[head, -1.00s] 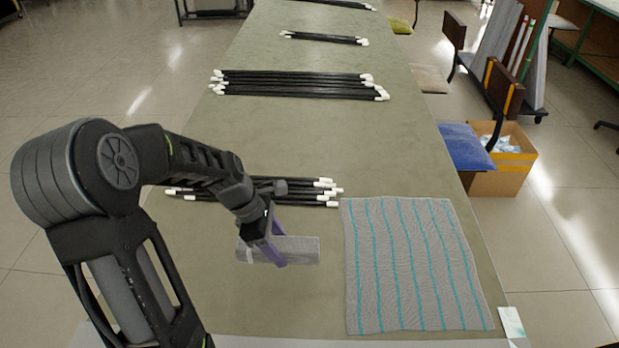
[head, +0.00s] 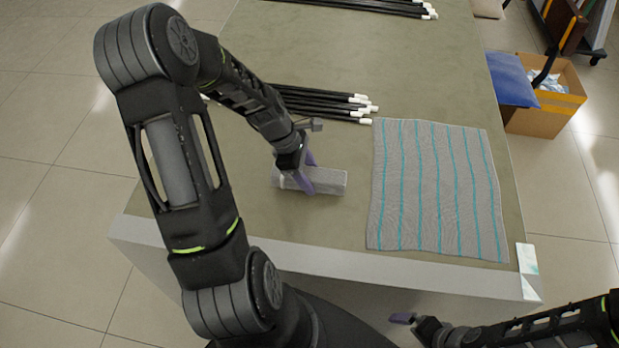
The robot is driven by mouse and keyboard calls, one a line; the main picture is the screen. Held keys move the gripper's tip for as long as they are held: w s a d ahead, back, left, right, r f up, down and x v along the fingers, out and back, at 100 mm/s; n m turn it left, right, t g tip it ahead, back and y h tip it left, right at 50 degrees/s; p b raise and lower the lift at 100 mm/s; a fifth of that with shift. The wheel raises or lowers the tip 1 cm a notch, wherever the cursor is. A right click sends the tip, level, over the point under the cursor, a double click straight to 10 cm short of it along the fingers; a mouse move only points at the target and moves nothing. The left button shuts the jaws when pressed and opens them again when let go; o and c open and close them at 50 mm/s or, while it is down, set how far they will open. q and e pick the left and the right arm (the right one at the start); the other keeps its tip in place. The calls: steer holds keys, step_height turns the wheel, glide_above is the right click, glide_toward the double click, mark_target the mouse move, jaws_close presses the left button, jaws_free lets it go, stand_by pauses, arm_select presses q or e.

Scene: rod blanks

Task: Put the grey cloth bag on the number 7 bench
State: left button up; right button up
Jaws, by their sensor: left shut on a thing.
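A small grey cloth bag (head: 332,182), shaped like a short roll, is at the near part of the long green-topped bench (head: 300,232). My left gripper (head: 303,177) is shut on it, with purple fingers across its middle. I cannot tell whether the bag touches the bench top or is just above it. A label (head: 527,258) sits at the bench's near right corner, but no number is readable. My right gripper (head: 403,319) shows at the bottom, in front of the bench; one purple fingertip shows, and its opening cannot be judged.
A grey cloth with teal stripes (head: 437,190) lies flat right of the bag. Black rods with white ends (head: 320,102) lie just behind the bag, with more rods (head: 375,6) farther back. A blue seat (head: 511,80) and cardboard box (head: 548,105) stand right of the bench.

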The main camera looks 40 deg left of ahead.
arm_select(q)
steer(key=shift+f, duration=1)
steer(key=shift+f, duration=0.15)
steer(key=o, duration=1.4)
steer(key=shift+o, duration=0.2)
steer(key=v, duration=1.2)
steer(key=shift+b, duration=0.35)
